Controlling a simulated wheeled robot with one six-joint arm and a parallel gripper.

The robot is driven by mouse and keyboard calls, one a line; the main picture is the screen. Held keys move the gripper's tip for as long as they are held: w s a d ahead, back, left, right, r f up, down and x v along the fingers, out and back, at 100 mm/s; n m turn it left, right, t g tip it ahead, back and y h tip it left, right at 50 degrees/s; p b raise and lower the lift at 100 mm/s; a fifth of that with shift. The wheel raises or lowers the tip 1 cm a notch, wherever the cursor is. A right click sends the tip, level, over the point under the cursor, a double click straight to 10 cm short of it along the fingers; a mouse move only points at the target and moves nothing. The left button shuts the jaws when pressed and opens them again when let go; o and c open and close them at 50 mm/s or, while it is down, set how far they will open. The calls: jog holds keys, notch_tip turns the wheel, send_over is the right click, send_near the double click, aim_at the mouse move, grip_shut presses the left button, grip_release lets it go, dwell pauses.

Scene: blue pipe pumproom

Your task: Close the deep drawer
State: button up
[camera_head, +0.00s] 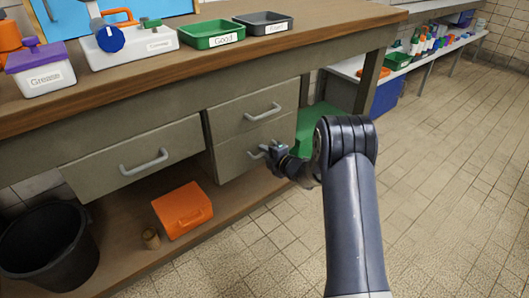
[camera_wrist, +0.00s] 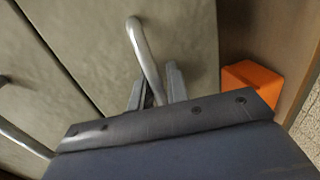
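The lower right drawer (camera_head: 233,157) is the deeper of the two stacked drawers under the workbench. Its front looks about flush with the upper drawer (camera_head: 229,115); I cannot tell if a small gap remains. My gripper (camera_head: 268,151) is at its handle and hides most of it. In the wrist view, a grey bar handle (camera_wrist: 144,48) runs down between the two fingers of my gripper (camera_wrist: 158,85). The fingers lie close on both sides of the bar; whether they press on it is not clear.
A wide drawer (camera_head: 137,160) is at the left. An orange box (camera_head: 182,210) and a black bucket (camera_head: 48,250) are below. Trays and boxes stand on the benchtop (camera_head: 180,68). The tiled floor (camera_head: 450,180) at right is clear.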

jog(key=shift+w+a+r, duration=0.1)
jog(key=shift+w+r, duration=0.05)
jog(key=shift+r, duration=0.35)
jog(key=shift+s+d+r, duration=0.1)
jog(key=shift+s+d, duration=0.1)
jog(key=f+p+v, duration=0.1)
jog(key=p+v, duration=0.1)
jog(key=v, duration=0.8)
jog(key=shift+s+p, duration=0.2)
jog(key=shift+p, duration=0.15)
jog(key=shift+a, duration=0.1)
jog(key=b+x, duration=0.2)
jog(key=x, duration=0.8)
jog(key=shift+w+r, duration=0.15)
jog(key=shift+w, duration=0.05)
jog(key=shift+s, duration=0.1)
jog(key=shift+b, duration=0.3)
